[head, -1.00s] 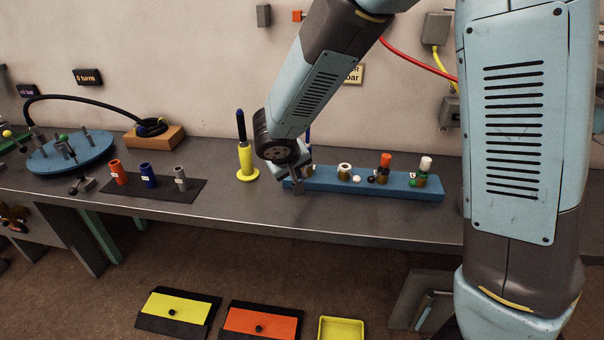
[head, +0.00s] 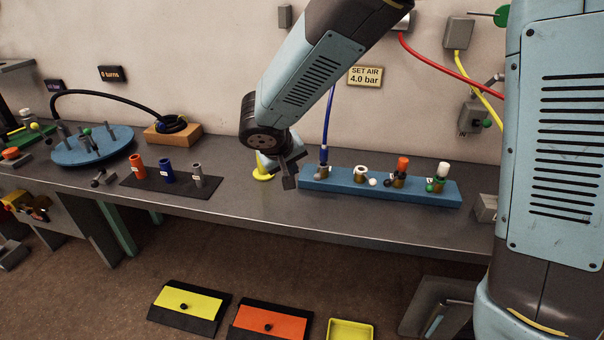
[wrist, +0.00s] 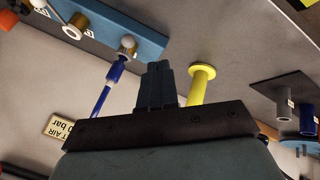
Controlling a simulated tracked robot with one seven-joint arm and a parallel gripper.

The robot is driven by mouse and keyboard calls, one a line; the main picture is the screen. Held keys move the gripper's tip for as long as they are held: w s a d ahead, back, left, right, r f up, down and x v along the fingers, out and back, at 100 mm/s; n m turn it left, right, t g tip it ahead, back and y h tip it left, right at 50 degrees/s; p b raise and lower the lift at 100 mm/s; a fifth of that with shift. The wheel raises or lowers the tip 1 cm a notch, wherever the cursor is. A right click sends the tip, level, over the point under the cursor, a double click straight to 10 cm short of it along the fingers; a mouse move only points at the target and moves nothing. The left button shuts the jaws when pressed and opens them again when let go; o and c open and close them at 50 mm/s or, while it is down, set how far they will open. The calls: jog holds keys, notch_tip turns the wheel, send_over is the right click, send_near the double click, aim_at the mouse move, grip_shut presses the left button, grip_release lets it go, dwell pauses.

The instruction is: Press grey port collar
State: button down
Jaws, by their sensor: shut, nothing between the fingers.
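The blue port block (head: 400,190) lies on the bench and carries a row of ports. A grey collar (head: 323,171) sits at its leftmost port, with a blue hose (head: 328,125) rising from it. In the wrist view the same port shows a pale grey collar (wrist: 127,44) beside the blue hose end (wrist: 113,73). My gripper (head: 289,181) is shut and empty, just left of the block's left end and apart from the collar. Its closed fingers (wrist: 160,82) show between the blue hose and a yellow stand (wrist: 200,85).
A white ring (head: 360,172), an orange cap (head: 402,163) and a white cap (head: 442,168) stand along the block. A dark mat (head: 170,181) with coloured cylinders lies left. The bench front is clear.

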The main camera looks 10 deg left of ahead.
jog(key=v, duration=0.5)
jog(key=shift+s+a+r, duration=0.1)
jog(key=shift+a+r, duration=0.25)
jog(key=w+a+f+m+g+h, duration=0.1)
jog(key=w+a+f+m+h, duration=0.2)
jog(key=m, duration=0.5)
jog(key=shift+w+a+f+g+h, duration=0.25)
jog(key=shift+w+a+g+h, duration=0.15)
jog(key=shift+w+a+h, duration=0.55)
jog(key=shift+s+a+f, duration=0.1)
jog(key=shift+s, duration=0.15)
jog(key=x, duration=1)
jog(key=shift+f, duration=0.2)
jog(key=shift+s+d+r, duration=0.1)
jog(key=shift+d+r, duration=0.15)
jog(key=shift+d, duration=0.35)
jog(key=shift+s+d+r, duration=0.1)
jog(key=shift+d+r, duration=0.15)
jog(key=shift+d, duration=1.05)
jog(key=shift+s+a+r, duration=0.1)
